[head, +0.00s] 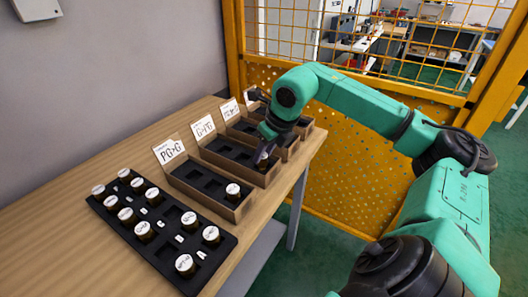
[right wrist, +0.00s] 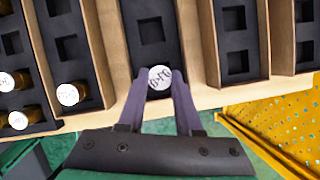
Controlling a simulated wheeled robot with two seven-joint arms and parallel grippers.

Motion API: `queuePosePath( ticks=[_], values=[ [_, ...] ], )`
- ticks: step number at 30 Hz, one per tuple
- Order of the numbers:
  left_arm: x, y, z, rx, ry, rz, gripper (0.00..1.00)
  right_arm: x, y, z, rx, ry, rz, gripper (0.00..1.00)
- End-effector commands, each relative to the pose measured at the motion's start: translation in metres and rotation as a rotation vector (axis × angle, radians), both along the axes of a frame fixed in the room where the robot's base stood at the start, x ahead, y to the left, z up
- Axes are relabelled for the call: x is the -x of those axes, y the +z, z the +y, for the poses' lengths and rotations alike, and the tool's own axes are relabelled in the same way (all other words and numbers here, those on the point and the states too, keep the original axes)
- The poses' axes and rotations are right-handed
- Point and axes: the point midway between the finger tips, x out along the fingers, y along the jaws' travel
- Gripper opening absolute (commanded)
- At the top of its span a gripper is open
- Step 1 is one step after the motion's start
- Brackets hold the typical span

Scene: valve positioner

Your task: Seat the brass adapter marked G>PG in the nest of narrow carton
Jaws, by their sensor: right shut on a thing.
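My right gripper (right wrist: 158,88) is shut on an adapter with a white round cap (right wrist: 159,77); its rotated marking seems to read G>PG. In the head view, the right gripper (head: 264,158) points down into the near end of the second carton (head: 236,178), whose card (head: 203,128) is hard to read. This carton also shows in the right wrist view (right wrist: 178,40), with an empty square nest (right wrist: 151,30) beyond the cap. The held adapter's lower part is hidden, so I cannot tell whether it is raised or seated. My left gripper is out of view.
The first carton (head: 188,184), with card PG>G (head: 170,151), holds one white-capped adapter (head: 233,191). More cartons stand beyond. A black tray (head: 160,262) with several capped adapters lies in front on the wooden table (head: 60,235). A yellow mesh fence (head: 350,125) stands beyond.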

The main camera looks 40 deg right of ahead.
Motion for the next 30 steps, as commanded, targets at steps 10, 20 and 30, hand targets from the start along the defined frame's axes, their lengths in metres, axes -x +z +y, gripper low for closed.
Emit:
queuePosePath(
  ticks=[10, 20, 30],
  values=[
    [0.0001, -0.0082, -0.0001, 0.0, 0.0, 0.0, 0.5, 0.0, -0.009, 0.0, 0.0, 0.0, 0.0, 0.0],
    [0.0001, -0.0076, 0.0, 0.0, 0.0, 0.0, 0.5, 0.0, -0.0083, 0.0, 0.0, 0.0, 0.0, 0.68],
    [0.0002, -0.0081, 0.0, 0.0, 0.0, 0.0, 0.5, 0.0008, -0.0061, -0.0002, 0.001, 0.0, -0.001, 0.68]
  ],
)
